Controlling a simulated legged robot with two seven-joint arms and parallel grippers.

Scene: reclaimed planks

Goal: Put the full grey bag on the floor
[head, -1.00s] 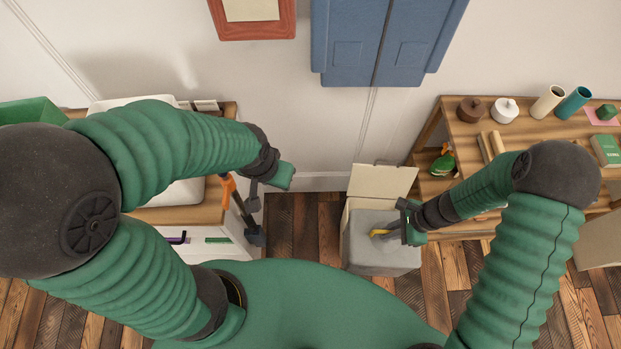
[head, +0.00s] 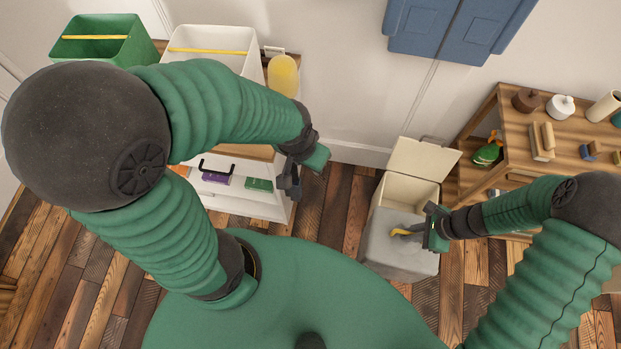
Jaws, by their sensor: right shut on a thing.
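The full grey bag (head: 388,258) has a yellow tie (head: 404,231) on top and shows right of centre. It is in front of an open cream bin (head: 408,190) and hides the bin's near part. I cannot tell whether its underside is clear of the bin or touches the floor. My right gripper (head: 432,230) is shut at the bag's top, by the yellow tie. My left gripper (head: 289,181) is in front of the white cabinet, away from the bag; its jaw opening is unclear.
The bin's lid (head: 424,160) stands open. A wooden shelf unit (head: 515,100) is to the right of the bin. A white cabinet (head: 245,207) with bins on top is at the left. Bare plank floor (head: 335,210) lies between the cabinet and the bin.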

